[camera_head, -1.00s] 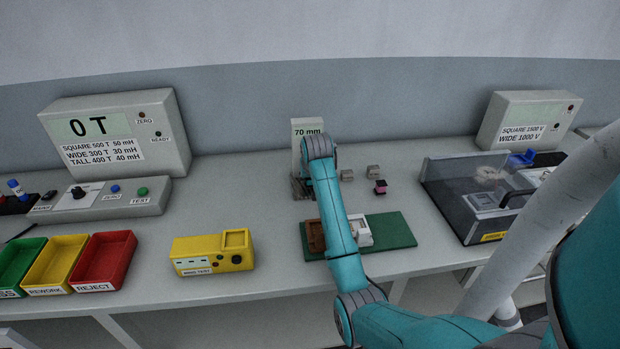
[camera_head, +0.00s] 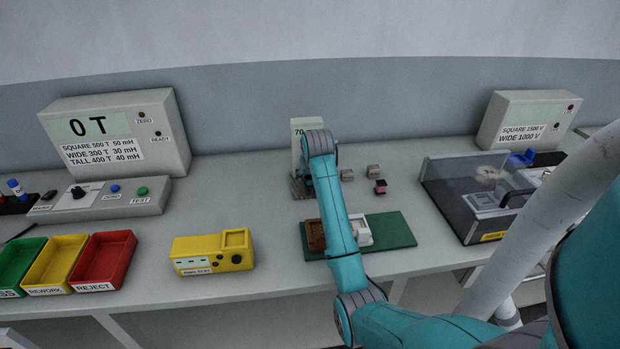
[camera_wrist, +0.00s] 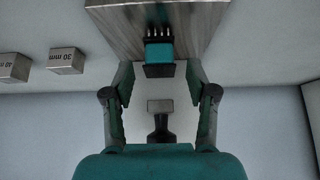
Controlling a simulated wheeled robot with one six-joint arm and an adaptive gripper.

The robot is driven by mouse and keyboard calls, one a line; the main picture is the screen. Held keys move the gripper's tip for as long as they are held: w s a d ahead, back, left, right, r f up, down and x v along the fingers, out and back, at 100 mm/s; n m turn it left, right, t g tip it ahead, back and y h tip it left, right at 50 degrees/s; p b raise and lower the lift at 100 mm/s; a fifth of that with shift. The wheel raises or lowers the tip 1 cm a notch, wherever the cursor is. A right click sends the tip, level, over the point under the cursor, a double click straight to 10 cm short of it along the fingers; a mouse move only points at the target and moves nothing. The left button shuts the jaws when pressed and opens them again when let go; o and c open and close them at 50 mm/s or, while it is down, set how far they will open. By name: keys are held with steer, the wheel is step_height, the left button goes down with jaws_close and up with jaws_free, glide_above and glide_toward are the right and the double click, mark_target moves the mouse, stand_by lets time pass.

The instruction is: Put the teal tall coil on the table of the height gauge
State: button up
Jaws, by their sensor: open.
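The teal tall coil (camera_wrist: 158,53), with a dark base and a row of metal pins, is at the near edge of the height gauge's grey metal table (camera_wrist: 205,14) in the wrist view. It appears to rest there; its exact contact is unclear. My gripper (camera_wrist: 160,84) is open, with a finger on each side just short of the coil and clear gaps to it. In the head view the height gauge (camera_head: 296,145) stands at the back middle, its display partly covered by my arm. The coil and fingertips are mostly hidden there.
Gauge blocks lie right of the gauge, one marked 30 mm (camera_wrist: 66,61). A small pink-and-black part (camera_head: 380,187) lies nearby. A green mat (camera_head: 395,230) with brown and white holders is in front. A clear-walled tester (camera_head: 470,195) stands right. A yellow fixture (camera_head: 212,254) is front left.

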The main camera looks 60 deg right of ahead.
steer(key=v, duration=1)
steer(key=shift+a, duration=0.1)
